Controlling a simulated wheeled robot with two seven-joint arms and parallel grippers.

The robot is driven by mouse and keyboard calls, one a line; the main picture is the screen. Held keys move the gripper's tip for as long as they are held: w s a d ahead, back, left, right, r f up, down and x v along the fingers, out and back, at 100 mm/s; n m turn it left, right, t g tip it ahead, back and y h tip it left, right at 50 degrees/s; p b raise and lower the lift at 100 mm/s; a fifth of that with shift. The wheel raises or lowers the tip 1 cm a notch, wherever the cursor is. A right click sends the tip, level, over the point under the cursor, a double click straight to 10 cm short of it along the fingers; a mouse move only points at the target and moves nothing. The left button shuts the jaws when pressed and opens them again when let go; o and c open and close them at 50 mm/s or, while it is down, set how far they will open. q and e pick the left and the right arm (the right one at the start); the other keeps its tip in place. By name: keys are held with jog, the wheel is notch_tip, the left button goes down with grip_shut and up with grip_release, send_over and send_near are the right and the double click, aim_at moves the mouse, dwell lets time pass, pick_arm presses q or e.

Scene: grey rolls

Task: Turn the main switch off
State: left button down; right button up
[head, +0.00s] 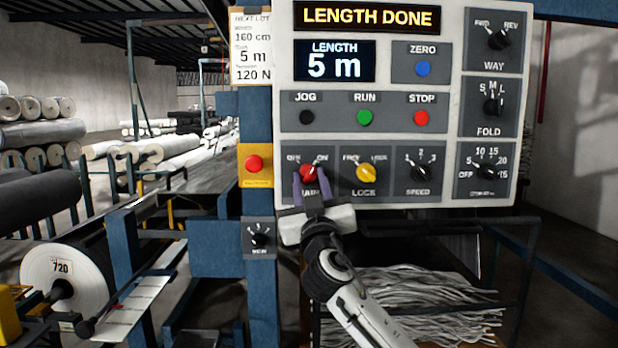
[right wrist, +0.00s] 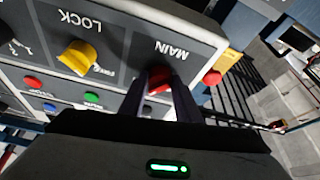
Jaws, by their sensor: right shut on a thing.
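The main switch is a red rotary knob (head: 308,171) at the lower left of the white control panel, with OFF at its upper left and ON at its upper right. Its pointer seems to lean toward ON, but the fingers partly cover it. My right gripper (head: 311,186) comes from below and is shut on the knob. In the right wrist view the red knob (right wrist: 158,77) sits between the two fingers (right wrist: 162,92), under the upside-down word MAIN. My left gripper is in neither view.
The yellow LOCK knob (head: 366,173) is just right of the main switch. A red button on a yellow plate (head: 254,164) is to the left. The display (head: 368,17) reads LENGTH DONE. Grey strips (head: 420,300) lie below; rolls (head: 40,134) are stacked at left.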

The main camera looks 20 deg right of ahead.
jog(key=n+p, duration=0.1)
jog(key=n+y+p, duration=0.2)
jog(key=n, duration=0.1)
jog(key=shift+d+r, duration=0.25)
jog(key=shift+r, duration=0.05)
jog(key=n+y+p, duration=0.1)
jog(key=n+p, duration=0.1)
jog(key=p, duration=0.1)
jog(key=n+g+y+p, duration=0.1)
jog(key=n+p, duration=0.1)
jog(key=n, duration=0.1)
jog(key=n+y+p, duration=0.1)
jog(key=n+p, duration=0.2)
jog(key=shift+s+d+r+g+p, duration=0.1)
jog(key=shift+d+r+g+p, duration=0.05)
jog(key=shift+d+g+p, duration=0.15)
jog(key=shift+n+g+y+p, duration=0.35)
jog(key=shift+n+y, duration=0.15)
jog(key=shift+n, duration=0.7)
jog(key=shift+r+n+g, duration=0.1)
jog(key=shift+n+g, duration=0.75)
jog(key=shift+n, duration=1.45)
jog(key=o, duration=1)
jog(key=shift+o, duration=0.2)
jog(key=s+d+b, duration=0.1)
jog(key=s, duration=0.9)
jog(key=shift+s+b, duration=0.15)
jog(key=shift+b, duration=0.25)
